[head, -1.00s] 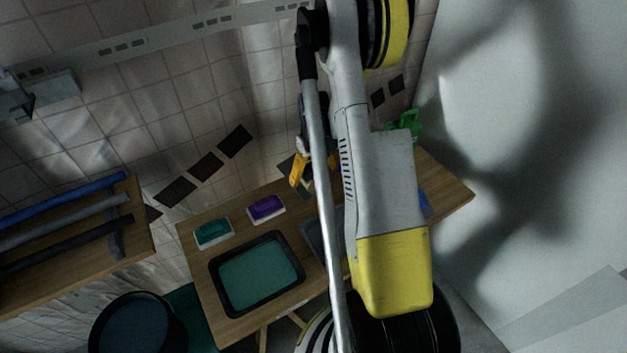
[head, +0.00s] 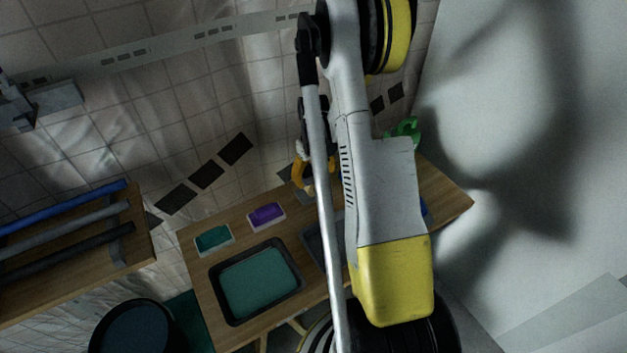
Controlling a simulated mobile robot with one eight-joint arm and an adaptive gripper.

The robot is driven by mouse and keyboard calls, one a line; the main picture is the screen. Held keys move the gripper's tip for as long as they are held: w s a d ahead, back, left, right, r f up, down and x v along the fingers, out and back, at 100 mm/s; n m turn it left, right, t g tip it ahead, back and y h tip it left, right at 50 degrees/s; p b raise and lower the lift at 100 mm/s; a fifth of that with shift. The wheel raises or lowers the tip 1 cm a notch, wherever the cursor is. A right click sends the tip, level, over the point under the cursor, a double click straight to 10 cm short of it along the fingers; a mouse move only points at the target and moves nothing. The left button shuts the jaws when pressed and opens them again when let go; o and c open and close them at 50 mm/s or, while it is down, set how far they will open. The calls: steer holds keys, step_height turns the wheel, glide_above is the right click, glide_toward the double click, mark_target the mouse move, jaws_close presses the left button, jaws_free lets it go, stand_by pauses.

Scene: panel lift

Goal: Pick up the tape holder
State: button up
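My gripper (head: 301,172) shows only in part in the head view, as an orange-yellow piece at the back edge of the wooden table, left of my arm's long silver bar. Much of it is hidden behind that bar and my white and yellow arm. I cannot tell whether its fingers are open or shut, or whether anything is between them. I cannot make out the tape holder with certainty. A small green object (head: 405,129) stands at the table's back right, partly behind my arm. A blue object (head: 424,208) peeks out right of my arm.
On the wooden table (head: 450,200) are a dark tray with a teal inside (head: 215,290), a teal sponge-like block (head: 213,239) and a purple one (head: 266,216). A rack with blue and grey tubes (head: 60,207) is at left. A dark round bin (head: 135,330) stands below.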

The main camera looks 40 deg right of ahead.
mark_target(315, 166)
steer(key=r, duration=0.1)
steer(key=r+p, duration=0.1)
steer(key=r, duration=0.1)
steer(key=shift+s+d+r, duration=0.1)
steer(key=shift+s+r, duration=0.1)
steer(key=shift+s, duration=0.05)
steer(key=s+d+r+p, duration=0.1)
steer(key=s+r, duration=0.1)
steer(key=s, duration=0.1)
steer(key=s+d+r+p, duration=0.1)
steer(key=s+d+r, duration=0.1)
steer(key=s, duration=0.1)
steer(key=s+d+r+p, duration=0.1)
steer(key=s+d+r, duration=0.1)
steer(key=s, duration=0.2)
steer(key=shift+r, duration=0.1)
steer(key=o, duration=0.5)
